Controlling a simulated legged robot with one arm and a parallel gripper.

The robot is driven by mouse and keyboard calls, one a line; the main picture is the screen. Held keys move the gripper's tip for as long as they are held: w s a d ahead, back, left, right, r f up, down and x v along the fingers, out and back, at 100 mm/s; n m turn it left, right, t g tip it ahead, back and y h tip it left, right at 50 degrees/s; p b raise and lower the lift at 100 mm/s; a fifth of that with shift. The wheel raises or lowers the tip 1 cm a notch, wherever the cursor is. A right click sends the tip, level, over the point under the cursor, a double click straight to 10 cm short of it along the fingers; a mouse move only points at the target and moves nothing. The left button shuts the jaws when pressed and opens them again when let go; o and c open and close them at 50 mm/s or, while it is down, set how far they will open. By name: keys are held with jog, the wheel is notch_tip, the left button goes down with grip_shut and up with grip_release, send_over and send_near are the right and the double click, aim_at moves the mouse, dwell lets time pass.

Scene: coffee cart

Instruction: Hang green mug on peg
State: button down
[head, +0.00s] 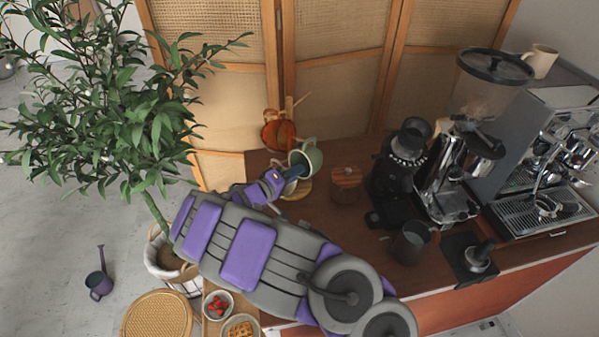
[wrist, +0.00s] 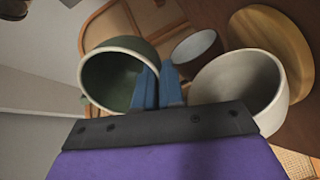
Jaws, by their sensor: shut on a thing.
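The green mug (head: 309,154) is pale green and held tilted above the counter in the head view, its dark opening toward the lower left. In the wrist view the green mug (wrist: 117,78) is at the left, its opening facing the camera. My gripper (head: 297,171) is shut on the mug's edge; in the wrist view its blue fingers (wrist: 159,86) lie close together at the mug's right side. I cannot pick out the peg for certain. Thin wooden rods (head: 290,104) rise behind the mug, by an orange-brown round object (head: 279,133).
A white mug (wrist: 241,88) stands close to the right of my fingers, with a smaller cup (wrist: 197,47) behind. A wooden-lidded jar (head: 346,184), black grinder (head: 397,170) and espresso machine (head: 545,150) stand farther right. A rattan screen (head: 340,95) closes the back.

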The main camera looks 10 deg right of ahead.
jog(key=shift+w+a, duration=0.2)
jog(key=shift+w, duration=0.05)
jog(key=shift+w+a+f+b, duration=0.25)
jog(key=shift+w+f+b, duration=0.2)
jog(key=shift+b, duration=0.35)
jog(key=shift+s, duration=0.1)
jog(key=c, duration=1.2)
grip_release()
jog(key=shift+a, duration=0.1)
jog(key=shift+o, duration=0.2)
